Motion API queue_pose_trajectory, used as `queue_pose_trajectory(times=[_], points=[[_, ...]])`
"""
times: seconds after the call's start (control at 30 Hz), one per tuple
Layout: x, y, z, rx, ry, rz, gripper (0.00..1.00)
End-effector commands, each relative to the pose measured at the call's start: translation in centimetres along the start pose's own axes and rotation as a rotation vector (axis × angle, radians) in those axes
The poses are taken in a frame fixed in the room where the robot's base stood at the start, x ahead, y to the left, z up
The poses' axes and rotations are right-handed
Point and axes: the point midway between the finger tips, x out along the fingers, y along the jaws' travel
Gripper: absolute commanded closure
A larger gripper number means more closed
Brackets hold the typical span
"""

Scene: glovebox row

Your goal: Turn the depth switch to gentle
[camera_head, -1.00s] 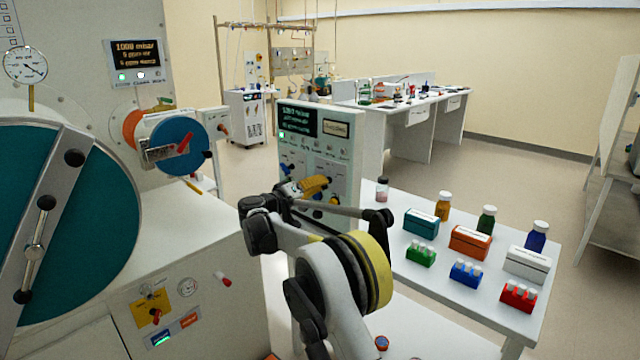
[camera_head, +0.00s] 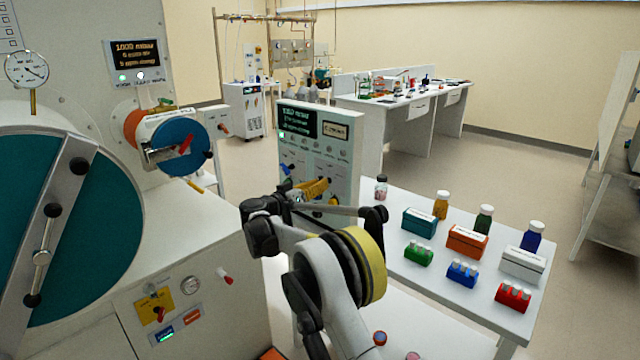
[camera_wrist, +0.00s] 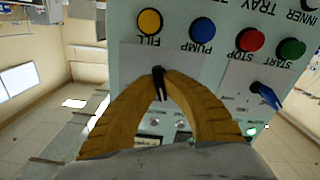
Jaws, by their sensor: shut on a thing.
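The control panel (camera_head: 345,140) stands upright beyond my arm in the head view. In the wrist view it appears upside down. My gripper (camera_wrist: 160,76) has its yellow fingers closed around a black switch knob (camera_wrist: 159,88) on a pale plate of the panel. The knob's labels are hidden or too small to read, so I cannot tell its setting or confirm it is the depth switch. A blue switch knob (camera_wrist: 265,93) sits on the neighbouring plate, apart from the fingers. In the head view my gripper (camera_head: 318,187) is at the panel's lower front.
Yellow FILL (camera_wrist: 150,21), blue PUMP (camera_wrist: 202,30), red STOP (camera_wrist: 250,39) and green START (camera_wrist: 291,49) buttons sit close by the fingers. A white table (camera_head: 400,265) with bottles and boxes stands right. The large chamber with a teal door (camera_head: 95,230) is left.

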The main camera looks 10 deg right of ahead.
Motion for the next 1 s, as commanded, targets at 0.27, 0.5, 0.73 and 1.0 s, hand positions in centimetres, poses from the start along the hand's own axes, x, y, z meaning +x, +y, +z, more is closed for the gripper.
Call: queue_pose_trajectory(times=[0.27, 0.5, 0.73, 1.0], points=[[0.0, 0.0, -0.1, 0.014, 0.001, 0.000, 1.00], [0.0, 0.0, 0.0, 0.013, 0.001, 0.000, 0.79], [0.0, 0.0, 0.0, 0.013, 0.001, 0.000, 0.68], [-1.7, -0.1, -0.1, 0.013, 0.001, -0.002, 0.68]])
